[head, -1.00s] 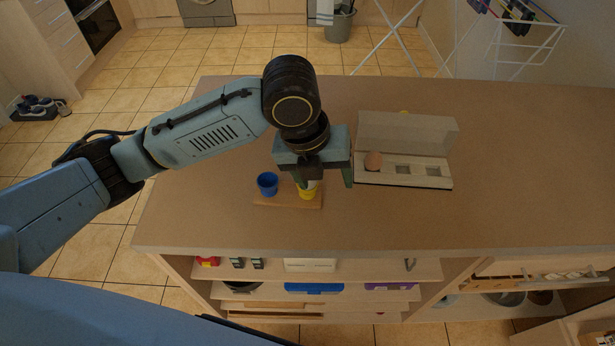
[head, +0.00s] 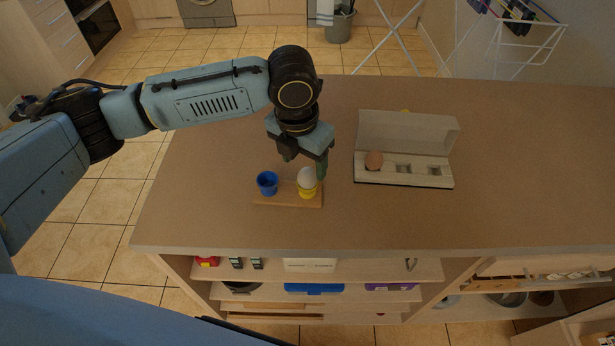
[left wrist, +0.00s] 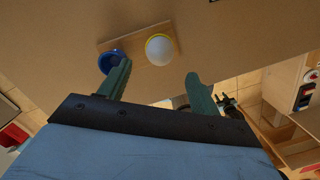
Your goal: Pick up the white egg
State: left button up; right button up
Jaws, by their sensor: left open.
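The white egg (head: 307,177) sits upright in a yellow egg cup (head: 307,192) on a small wooden board (head: 287,199). A blue cup (head: 267,183) stands at the left end of the same board. My left gripper (head: 305,168) is open, close above and behind the egg, with one finger near the egg's right side in the head view. In the left wrist view the egg (left wrist: 159,50) lies ahead of and between the spread fingers (left wrist: 160,85), with nothing held. The left finger there overlaps the blue cup (left wrist: 110,62). My right gripper is not in view.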

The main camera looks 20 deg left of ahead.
aim_at(307, 170)
pick_arm(q)
jog(key=f, duration=0.2)
jog(key=w+f, duration=0.1)
jog(key=f, duration=0.2)
jog(key=shift+w+d, duration=0.15)
jog(key=shift+w, duration=0.05)
jog(key=c, duration=0.7)
